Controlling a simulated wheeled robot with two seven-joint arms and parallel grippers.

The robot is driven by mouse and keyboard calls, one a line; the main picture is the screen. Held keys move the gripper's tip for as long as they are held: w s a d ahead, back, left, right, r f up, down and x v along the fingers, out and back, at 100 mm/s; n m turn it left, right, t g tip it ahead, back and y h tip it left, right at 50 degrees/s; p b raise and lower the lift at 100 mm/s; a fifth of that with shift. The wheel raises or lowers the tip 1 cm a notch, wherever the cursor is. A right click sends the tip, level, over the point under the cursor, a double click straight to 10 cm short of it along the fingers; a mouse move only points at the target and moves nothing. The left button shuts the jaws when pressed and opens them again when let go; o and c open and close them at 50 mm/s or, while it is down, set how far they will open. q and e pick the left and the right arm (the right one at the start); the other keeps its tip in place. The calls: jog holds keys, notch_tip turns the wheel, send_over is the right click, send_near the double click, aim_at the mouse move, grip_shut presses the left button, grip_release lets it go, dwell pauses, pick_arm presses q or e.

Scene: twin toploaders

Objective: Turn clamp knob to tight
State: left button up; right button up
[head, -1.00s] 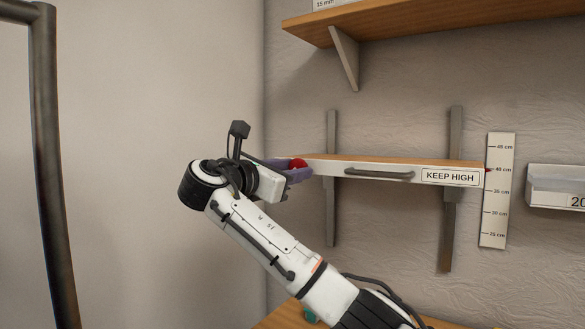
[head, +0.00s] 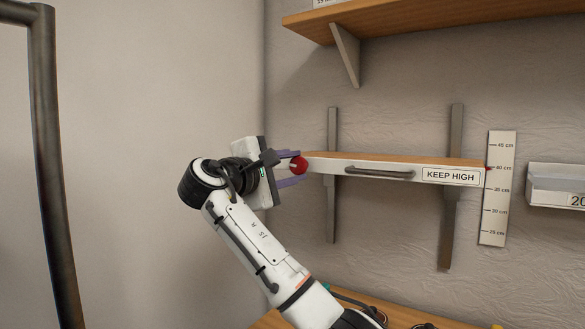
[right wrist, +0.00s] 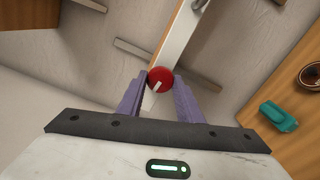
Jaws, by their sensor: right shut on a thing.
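The red clamp knob (head: 299,165) is on the left end of the sliding shelf (head: 405,176), which has a "KEEP HIGH" label and a dark handle. My right gripper (head: 294,169) reaches it from the left with its purple fingers above and below the knob. In the right wrist view the knob (right wrist: 160,79) sits between the fingertips (right wrist: 160,84), which are shut on it. A white mark on the knob points down and slightly left there. My left gripper is not in view.
A height scale (head: 497,188) stands right of the shelf, with a red pointer near 40 cm. A fixed wooden shelf (head: 440,22) is above, and a white bin (head: 555,186) hangs at the right. A teal object (right wrist: 278,116) lies on the wooden surface below.

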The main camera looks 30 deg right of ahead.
jog(key=m, duration=0.7)
jog(key=shift+r, duration=0.25)
jog(key=m+b, duration=0.1)
jog(key=m, duration=0.3)
jog(key=shift+m, duration=0.4)
jog(key=shift+r+m, duration=0.15)
jog(key=shift+m, duration=1.35)
jog(key=o, duration=0.9)
jog(key=shift+o, duration=0.7)
jog(key=shift+a+f, duration=0.1)
jog(key=shift+f, duration=0.1)
